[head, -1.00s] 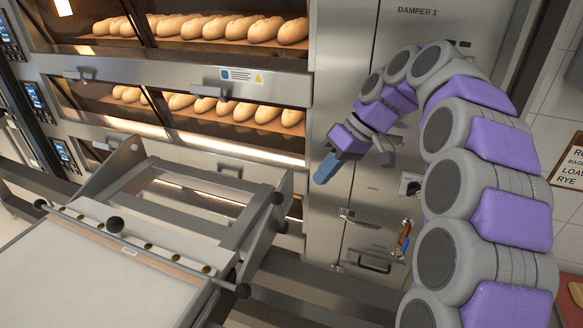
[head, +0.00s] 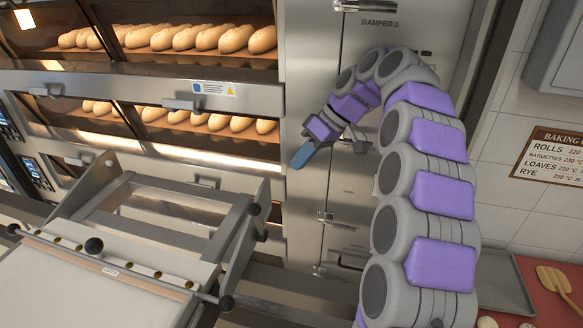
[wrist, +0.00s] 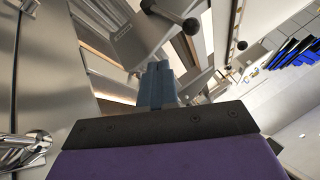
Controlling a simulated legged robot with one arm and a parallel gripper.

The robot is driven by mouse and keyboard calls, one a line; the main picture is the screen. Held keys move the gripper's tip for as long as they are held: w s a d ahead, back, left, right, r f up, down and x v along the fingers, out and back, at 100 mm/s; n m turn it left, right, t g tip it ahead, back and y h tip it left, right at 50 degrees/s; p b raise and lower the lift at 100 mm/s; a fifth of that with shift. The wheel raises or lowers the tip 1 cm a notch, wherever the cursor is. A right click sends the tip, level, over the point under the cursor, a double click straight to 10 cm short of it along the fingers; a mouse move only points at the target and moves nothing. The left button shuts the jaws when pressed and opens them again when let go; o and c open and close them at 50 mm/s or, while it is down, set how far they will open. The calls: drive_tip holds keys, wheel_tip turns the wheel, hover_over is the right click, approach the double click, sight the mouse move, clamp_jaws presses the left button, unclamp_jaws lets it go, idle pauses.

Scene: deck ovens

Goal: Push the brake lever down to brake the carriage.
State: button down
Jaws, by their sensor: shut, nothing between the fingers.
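The carriage (head: 110,295) stands in front of the deck ovens at lower left, with a pale flat top and a grey metal frame. Several black ball knobs sit on it, including a front one (head: 94,245), a lower right-corner one (head: 227,302) and a side one (head: 254,209). I cannot tell for sure which is the brake lever. In the wrist view a rod with a black ball (wrist: 190,25) shows beyond my fingertips, likely part of the carriage. My gripper (head: 303,157) has blue fingers, shut and empty, above and right of the carriage, apart from it. The fingers also show in the wrist view (wrist: 158,85).
Ovens with bread loaves (head: 195,38) fill the left back. A steel cabinet (head: 335,225) marked "DAMPER 1" stands behind my arm. A red counter with a tray (head: 505,285) and wooden paddle (head: 558,282) is at lower right. Open air lies between gripper and carriage.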

drive_tip(key=s+a+f+p, duration=0.2)
drive_tip(key=s+a+f, duration=0.1)
drive_tip(key=a+f, duration=0.5)
drive_tip(key=shift+a, duration=0.15)
drive_tip(key=shift+s+b, duration=0.1)
drive_tip(key=shift+b, duration=0.2)
idle(0.4)
drive_tip(key=s+a+f+n+t+h+b, duration=0.3)
drive_tip(key=s+f+t+b, duration=0.5)
drive_tip(key=b, duration=1)
drive_tip(key=s+a+t, duration=0.1)
drive_tip(key=s, duration=0.3)
drive_tip(key=shift+s+a, duration=0.2)
drive_tip(key=shift+s, duration=0.15)
